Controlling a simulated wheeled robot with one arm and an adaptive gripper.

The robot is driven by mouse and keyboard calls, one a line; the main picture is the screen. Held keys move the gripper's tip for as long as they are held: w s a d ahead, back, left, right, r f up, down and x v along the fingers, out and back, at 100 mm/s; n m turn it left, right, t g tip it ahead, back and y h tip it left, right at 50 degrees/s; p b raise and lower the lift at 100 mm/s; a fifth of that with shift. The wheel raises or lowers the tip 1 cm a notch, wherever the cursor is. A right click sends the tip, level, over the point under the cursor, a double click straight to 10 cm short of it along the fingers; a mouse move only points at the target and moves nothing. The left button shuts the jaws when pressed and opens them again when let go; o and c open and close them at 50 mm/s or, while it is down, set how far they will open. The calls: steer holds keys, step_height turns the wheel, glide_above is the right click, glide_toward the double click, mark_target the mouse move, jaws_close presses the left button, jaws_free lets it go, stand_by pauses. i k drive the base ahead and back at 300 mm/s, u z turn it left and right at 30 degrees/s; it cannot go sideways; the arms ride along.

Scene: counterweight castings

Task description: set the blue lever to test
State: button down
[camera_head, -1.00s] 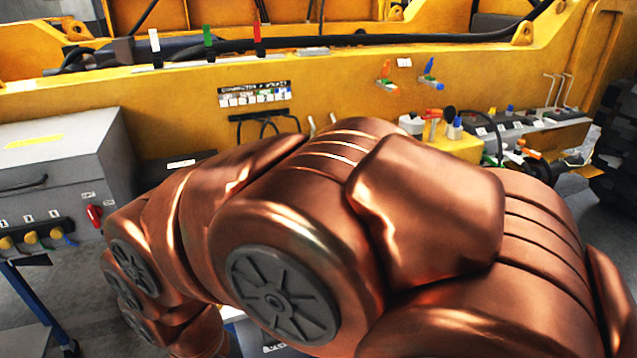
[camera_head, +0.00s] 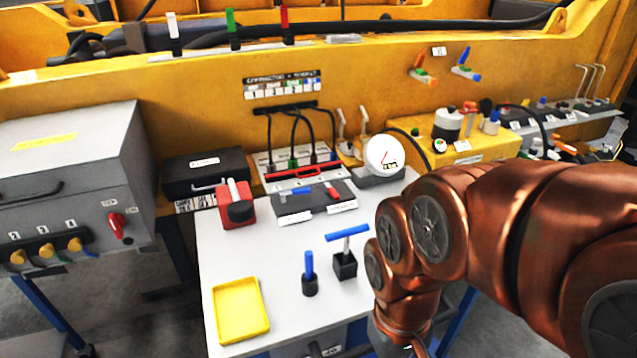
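Several blue handles are in view, and I cannot tell from the frame which one has a test position. A blue lever (camera_head: 297,190) lies on a dark sloped box (camera_head: 312,205) beside a red lever (camera_head: 332,189); the white labels are too small to read. A blue T-shaped handle (camera_head: 347,234) stands on a small black block on the white table. A blue upright handle (camera_head: 309,264) stands in a black base left of it. Another blue lever (camera_head: 466,62) tilts on the yellow wall. My copper arm comes in from the right; my gripper is below the picture edge.
The white table (camera_head: 240,250) carries a yellow tray (camera_head: 241,309), a red block with a black knob (camera_head: 236,207) and a round gauge (camera_head: 385,155). A grey cabinet (camera_head: 70,170) stands left, and a yellow box (camera_head: 463,145) right. The middle left of the table is clear.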

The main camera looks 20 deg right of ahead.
mark_target(303, 190)
steer(key=i, duration=0.45)
steer(key=u, duration=0.05)
steer(key=k, duration=0.5)
steer(key=z, duration=1.5)
steer(key=k, duration=0.9)
steer(key=u, duration=1.65)
steer(key=i, duration=0.5)
steer(key=u, duration=0.05)
